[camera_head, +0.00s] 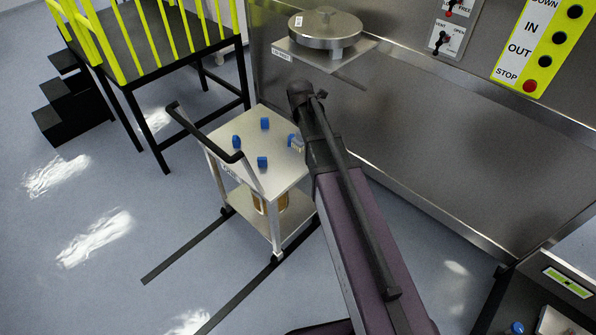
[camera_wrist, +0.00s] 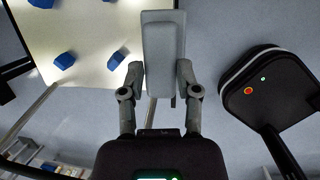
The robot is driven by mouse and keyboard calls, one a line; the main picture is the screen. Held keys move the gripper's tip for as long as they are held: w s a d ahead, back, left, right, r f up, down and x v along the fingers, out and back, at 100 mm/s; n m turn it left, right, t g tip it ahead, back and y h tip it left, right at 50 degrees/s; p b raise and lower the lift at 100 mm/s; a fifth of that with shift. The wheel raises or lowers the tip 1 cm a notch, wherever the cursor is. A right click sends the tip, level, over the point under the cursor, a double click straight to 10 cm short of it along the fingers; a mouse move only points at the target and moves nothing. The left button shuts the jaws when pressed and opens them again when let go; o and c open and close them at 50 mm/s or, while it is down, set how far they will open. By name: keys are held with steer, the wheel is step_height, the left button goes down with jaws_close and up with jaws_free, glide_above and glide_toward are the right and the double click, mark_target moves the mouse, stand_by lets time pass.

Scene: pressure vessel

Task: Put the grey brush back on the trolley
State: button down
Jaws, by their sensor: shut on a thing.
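The grey brush (camera_wrist: 163,40) is a pale grey block in the wrist view. My gripper (camera_wrist: 160,78) is shut on its near end, with one finger on each side. The trolley (camera_head: 283,170) stands left of my arm in the head view, with a steel top and black handle. Its top (camera_wrist: 92,30) also shows at the upper left of the wrist view. The brush overlaps the right edge of the top in that view; I cannot tell its height above it.
Several small blue things sit on the trolley top, including one (camera_head: 262,161) near its front. A steel vessel wall (camera_head: 430,130) stands to the right, with a shelf and round lid (camera_head: 325,28). Yellow-railed steps (camera_head: 150,70) stand at the upper left.

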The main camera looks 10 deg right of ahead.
steer(key=s+d+f+t+b, duration=0.1)
steer(key=s+d+f+b, duration=0.4)
steer(key=s+f+b, duration=0.3)
step_height(320, 180, down, 4)
steer(key=b, duration=0.3)
steer(key=shift+s, duration=0.2)
steer(key=shift+d, duration=0.1)
steer(key=shift+s+d, duration=0.15)
steer(key=shift+d, duration=0.75)
